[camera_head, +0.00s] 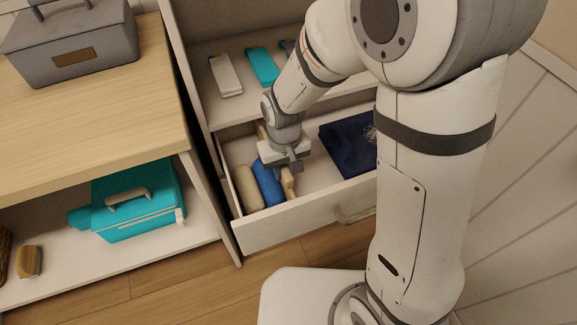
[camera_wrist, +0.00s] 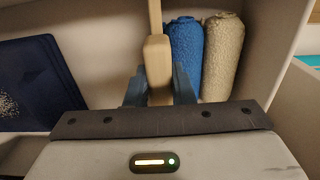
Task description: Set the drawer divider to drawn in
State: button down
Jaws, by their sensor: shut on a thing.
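The wooden drawer divider (camera_head: 289,184) stands in the open drawer (camera_head: 290,227), to the right of the rolled cloths. Much of it is hidden under my gripper in the head view. In the wrist view the divider (camera_wrist: 157,58) shows as a pale wooden block with a thin bar running away from it. My gripper (camera_head: 288,171) reaches down into the drawer. In the wrist view my gripper (camera_wrist: 159,88) has one dark finger on each side of the block and is shut on it.
A blue roll (camera_head: 266,182) and a beige roll (camera_head: 248,188) lie left of the divider. A folded navy cloth (camera_head: 348,147) lies to its right, with bare drawer floor between. An upper shelf (camera_head: 212,108) holds several small items. A wooden-topped bench (camera_head: 90,120) stands at left.

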jog(key=c, duration=1.2)
grip_release()
jog(key=shift+w+d, duration=0.15)
jog(key=shift+c, duration=0.2)
notch_tip(320, 180, up, 8)
jog(key=shift+f+p, duration=0.1)
jog(key=shift+p, duration=1)
jog(key=shift+d+r, duration=0.15)
jog(key=shift+r, duration=0.15)
jog(key=s+d+r+m+t+p, duration=0.1)
jog(key=s+d+r+p, duration=0.2)
jog(key=r, duration=0.6)
jog(key=s+d+r+m+p, duration=0.2)
jog(key=d+r+p, duration=0.6)
jog(key=d+r, duration=0.1)
jog(key=s+d+r+m+t+p, duration=0.1)
jog(key=s+d+r+m+p, duration=0.1)
jog(key=d+r+p, duration=0.4)
notch_tip(320, 180, up, 4)
jog(key=shift+s+d+f+t, duration=0.2)
jog(key=shift+s+d+t, duration=0.1)
jog(key=shift+s, duration=0.55)
